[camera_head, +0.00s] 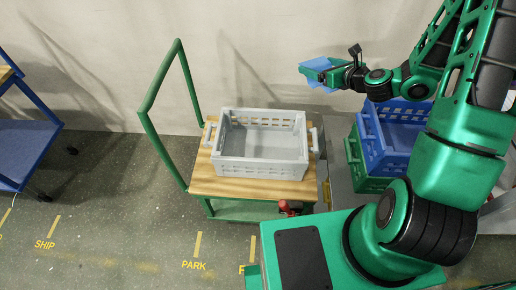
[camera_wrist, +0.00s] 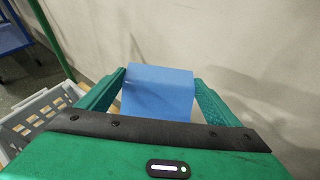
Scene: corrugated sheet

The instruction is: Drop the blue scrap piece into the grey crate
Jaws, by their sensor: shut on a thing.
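The blue scrap piece (camera_wrist: 158,93) is a flat-faced blue piece held between the two green fingers of my gripper (camera_wrist: 158,88) in the wrist view. In the head view the blue scrap piece (camera_head: 318,65) shows at the end of my gripper (camera_head: 322,70), up in the air near the wall, above and to the right of the crate. The grey crate (camera_head: 262,168) stands upright on the wooden top of a green cart and looks empty. Part of the grey crate (camera_wrist: 40,112) shows at the left edge of the wrist view. My gripper is shut on the scrap piece.
The green cart (camera_head: 200,185) has a tall handle frame (camera_head: 160,140) at its left. A blue crate (camera_head: 388,150) sits on a green crate (camera_head: 355,165) right of the cart. A blue trolley (camera_head: 30,150) stands far left. Open floor lies between.

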